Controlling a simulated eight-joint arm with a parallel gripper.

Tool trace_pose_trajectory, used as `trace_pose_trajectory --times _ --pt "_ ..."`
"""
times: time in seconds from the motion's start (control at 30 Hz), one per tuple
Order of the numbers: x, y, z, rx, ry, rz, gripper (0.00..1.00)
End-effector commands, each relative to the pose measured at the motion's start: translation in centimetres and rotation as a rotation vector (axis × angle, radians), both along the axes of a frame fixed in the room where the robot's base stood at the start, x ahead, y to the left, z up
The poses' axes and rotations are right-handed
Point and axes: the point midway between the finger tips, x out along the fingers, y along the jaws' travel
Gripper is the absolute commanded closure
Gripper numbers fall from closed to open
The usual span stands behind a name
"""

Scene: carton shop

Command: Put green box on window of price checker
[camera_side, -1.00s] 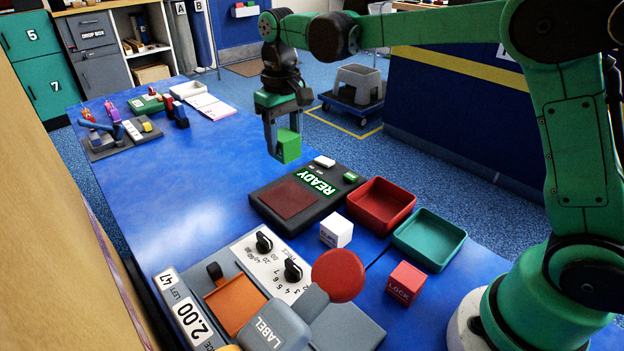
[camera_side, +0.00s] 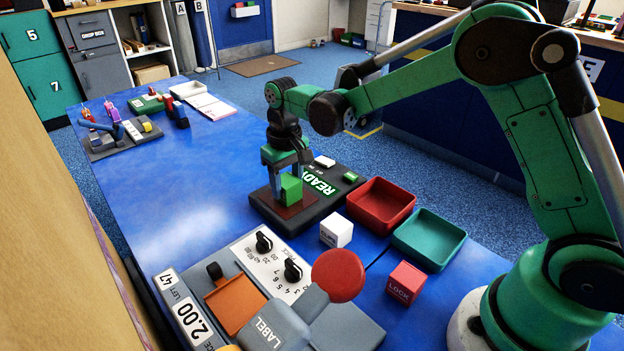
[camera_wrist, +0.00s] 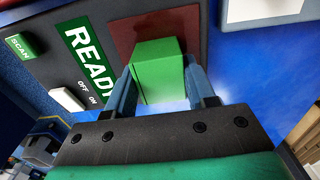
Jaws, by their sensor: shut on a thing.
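The green box (camera_side: 291,189) is between the fingers of my gripper (camera_side: 289,186), which is shut on it. The box is over the dark red window of the price checker (camera_side: 268,207), at or just above its surface; I cannot tell whether it touches. In the wrist view the green box (camera_wrist: 158,68) sits between the two blue-grey fingers, with the window (camera_wrist: 150,28) behind it. The price checker (camera_side: 325,208) is a dark slab with a lit green READY display (camera_side: 321,182).
A white cube (camera_side: 336,230), a red tray (camera_side: 381,205), a teal tray (camera_side: 430,238) and a red LOCK cube (camera_side: 406,281) stand right of the checker. A label machine (camera_side: 270,325) with a red knob (camera_side: 339,275) is in front.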

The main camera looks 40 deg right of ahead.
Motion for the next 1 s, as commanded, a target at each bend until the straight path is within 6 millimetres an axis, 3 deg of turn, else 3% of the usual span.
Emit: trace_pose_trajectory --times 0.03,0.13,0.53,1.0 --pt "0.0 0.0 -0.1 0.0 0.0 0.0 0.45" --pt "0.0 0.0 -0.1 0.0 0.0 0.0 0.19" --pt "0.0 0.0 0.7 0.0 0.0 0.0 0.19" --pt "0.0 0.0 9.9 0.0 0.0 0.0 0.19"
